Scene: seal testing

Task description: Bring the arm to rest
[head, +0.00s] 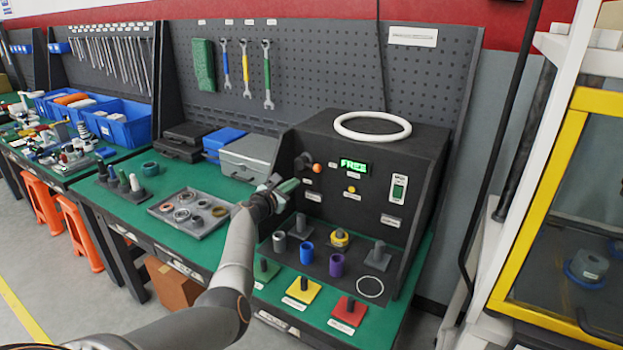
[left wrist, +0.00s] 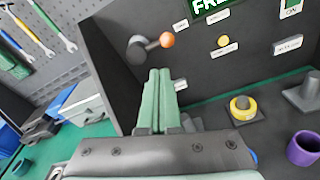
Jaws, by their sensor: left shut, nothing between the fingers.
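My left gripper (head: 286,187) is in the middle of the head view, raised in front of the dark test box (head: 385,160). In the left wrist view its two green fingers (left wrist: 157,98) lie together, shut, with nothing between them. The box front carries a green "FREE" display (head: 354,165), a lever with an orange knob (head: 317,168), a yellow button (head: 351,189) and a green switch (head: 398,187). The fingertips appear below and near the lever in the left wrist view; I cannot tell the exact gap. My right gripper is not in view.
A white ring (head: 372,119) lies on top of the box. Blue (head: 307,253) and purple (head: 336,265) cylinders stand before it, with yellow (head: 303,291) and red (head: 348,311) peg bases in front. A grey tray of rings (head: 170,222) lies left of my arm. A yellow-framed cabinet (head: 540,200) stands right.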

